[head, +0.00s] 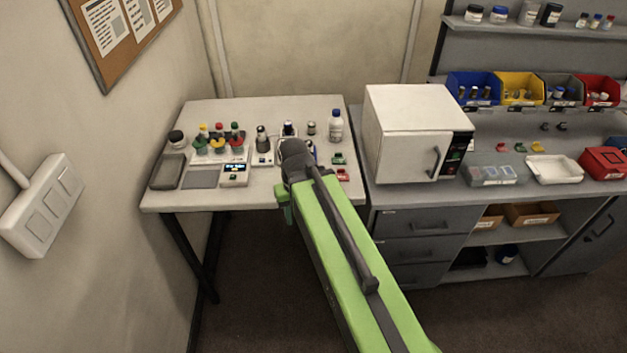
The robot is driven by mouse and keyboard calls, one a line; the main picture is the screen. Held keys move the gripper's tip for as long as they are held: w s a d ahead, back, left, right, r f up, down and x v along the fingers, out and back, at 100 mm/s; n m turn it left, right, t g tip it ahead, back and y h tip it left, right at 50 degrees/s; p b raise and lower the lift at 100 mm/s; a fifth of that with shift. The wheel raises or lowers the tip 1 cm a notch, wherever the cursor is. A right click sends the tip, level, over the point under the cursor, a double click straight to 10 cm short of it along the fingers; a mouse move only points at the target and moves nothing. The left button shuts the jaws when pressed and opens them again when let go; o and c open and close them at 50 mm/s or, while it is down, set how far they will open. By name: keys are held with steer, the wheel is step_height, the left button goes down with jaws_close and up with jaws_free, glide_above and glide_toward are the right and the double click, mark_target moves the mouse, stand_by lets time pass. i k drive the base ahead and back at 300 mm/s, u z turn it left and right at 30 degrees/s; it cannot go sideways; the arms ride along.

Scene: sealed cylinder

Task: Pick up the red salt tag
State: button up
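A small red tag (342,175) lies near the right edge of the left table (262,192), just in front of a green tag (338,158). Another small red tag (502,147) lies on the grey bench to the right, beside other small coloured tags. Any lettering is too small to read, so I cannot tell which is the salt tag. My green arm reaches up from the bottom right to the left table, and its dark far end is left of the red tag there.
A white bottle (335,126) stands behind the green tag. Small bottles and devices, including a display unit (234,174), fill the table's left and middle. A white oven (415,132) stands on the bench to the right. The table's front strip is mostly clear.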

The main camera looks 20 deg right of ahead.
mark_target(340, 174)
steer(key=u, duration=1)
steer(key=i, duration=0.9)
steer(key=z, duration=0.3)
